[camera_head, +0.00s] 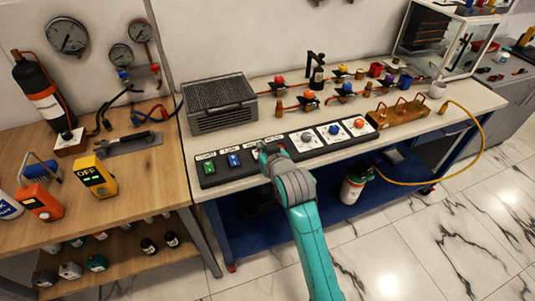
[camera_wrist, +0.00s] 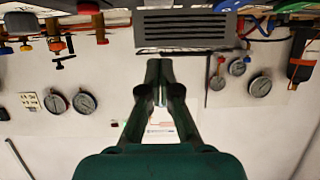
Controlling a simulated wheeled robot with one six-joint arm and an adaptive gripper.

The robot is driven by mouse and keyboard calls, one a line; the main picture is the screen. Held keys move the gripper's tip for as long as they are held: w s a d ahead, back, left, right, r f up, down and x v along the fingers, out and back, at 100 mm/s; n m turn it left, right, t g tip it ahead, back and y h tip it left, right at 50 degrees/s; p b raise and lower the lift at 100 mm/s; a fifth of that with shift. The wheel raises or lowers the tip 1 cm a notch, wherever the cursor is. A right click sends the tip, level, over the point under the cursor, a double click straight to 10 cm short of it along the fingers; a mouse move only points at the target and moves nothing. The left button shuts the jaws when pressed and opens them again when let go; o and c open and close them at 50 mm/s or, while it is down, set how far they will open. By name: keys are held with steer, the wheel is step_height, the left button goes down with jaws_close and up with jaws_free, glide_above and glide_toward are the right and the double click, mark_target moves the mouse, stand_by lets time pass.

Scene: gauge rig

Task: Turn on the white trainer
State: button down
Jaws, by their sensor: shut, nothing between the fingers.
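A long black switch panel (camera_head: 215,181) lies along the front of the pale-topped bench (camera_head: 262,105). On it are a green switch (camera_head: 209,168), a blue switch (camera_head: 234,160), a grey knob (camera_head: 306,138) on a white plate, a blue knob (camera_head: 333,129) and an orange knob (camera_head: 359,123). I cannot tell which of these belongs to the white trainer. My gripper (camera_head: 263,149) is over the panel, between the blue switch and the grey knob, and hides that part. In the wrist view my gripper (camera_wrist: 159,70) is shut and empty; whether it touches the panel is unclear.
A grey vented box (camera_head: 220,103) stands behind the panel; it also shows in the wrist view (camera_wrist: 186,27). A white-framed clear case (camera_head: 445,40) stands at the back right. A yellow device (camera_head: 95,175) reading OFF is on the wooden table. A yellow hose (camera_head: 476,112) hangs at right.

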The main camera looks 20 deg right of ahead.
steer(key=shift+x, duration=0.95)
step_height(320, 180, down, 2)
steer(key=shift+s+f, duration=0.15)
steer(key=shift+f, duration=0.05)
steer(key=shift+s+f, duration=0.1)
steer(key=shift+f, duration=0.75)
steer(key=shift+f, duration=0.35)
steer(key=shift+r, duration=0.15)
steer(key=shift+r, duration=0.7)
